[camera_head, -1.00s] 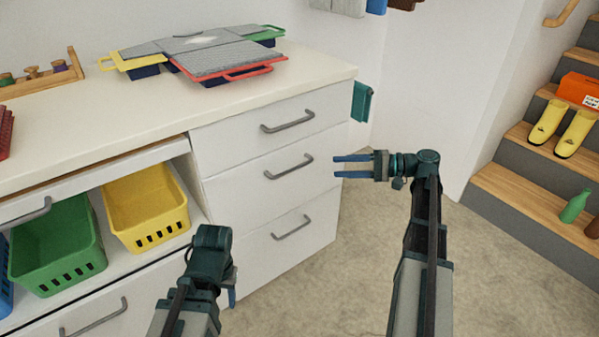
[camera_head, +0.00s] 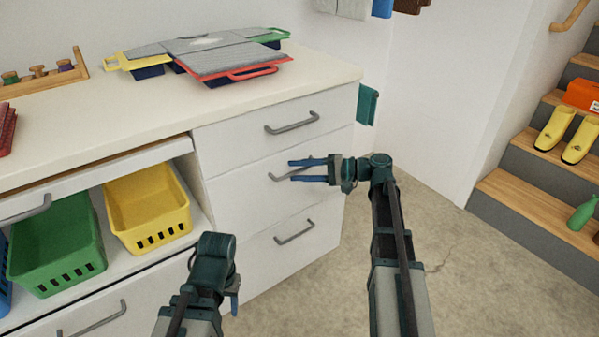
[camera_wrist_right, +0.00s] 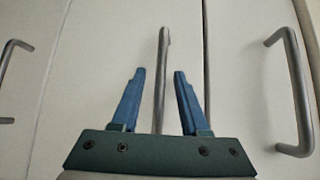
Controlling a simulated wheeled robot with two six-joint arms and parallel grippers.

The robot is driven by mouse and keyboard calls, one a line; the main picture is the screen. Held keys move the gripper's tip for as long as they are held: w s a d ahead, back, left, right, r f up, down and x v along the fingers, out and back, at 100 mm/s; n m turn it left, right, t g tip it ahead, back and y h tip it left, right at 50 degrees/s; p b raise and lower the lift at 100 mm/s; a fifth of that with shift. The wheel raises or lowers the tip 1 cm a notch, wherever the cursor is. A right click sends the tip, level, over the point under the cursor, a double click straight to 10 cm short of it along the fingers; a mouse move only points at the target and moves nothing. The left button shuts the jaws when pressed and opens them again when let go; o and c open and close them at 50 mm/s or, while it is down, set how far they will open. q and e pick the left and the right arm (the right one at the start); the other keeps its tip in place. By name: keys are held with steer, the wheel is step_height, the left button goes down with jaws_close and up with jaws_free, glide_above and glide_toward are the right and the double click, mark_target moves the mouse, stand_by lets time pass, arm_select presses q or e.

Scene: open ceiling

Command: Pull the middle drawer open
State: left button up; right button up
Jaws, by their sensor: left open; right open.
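The middle drawer (camera_head: 232,193) is a white front in the right column of the cabinet, and it is shut. Its grey bar handle (camera_head: 279,178) is partly hidden by my right gripper (camera_head: 290,170). In the right wrist view the handle (camera_wrist_right: 161,75) runs between the two blue fingers of my right gripper (camera_wrist_right: 154,85). The fingers are open, one on each side, with a gap to the handle on both sides. My left gripper (camera_head: 235,300) hangs low in front of the cabinet, pointing down and away from the handle; its fingers are mostly hidden.
The top drawer handle (camera_head: 292,123) and bottom drawer handle (camera_head: 294,233) sit above and below. Green (camera_head: 60,240) and yellow (camera_head: 148,208) baskets stand on the open shelf at left. The floor (camera_head: 440,265) right of the cabinet is clear, with stairs (camera_head: 540,190) beyond.

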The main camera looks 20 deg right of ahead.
jaws_close()
stand_by(1.5)
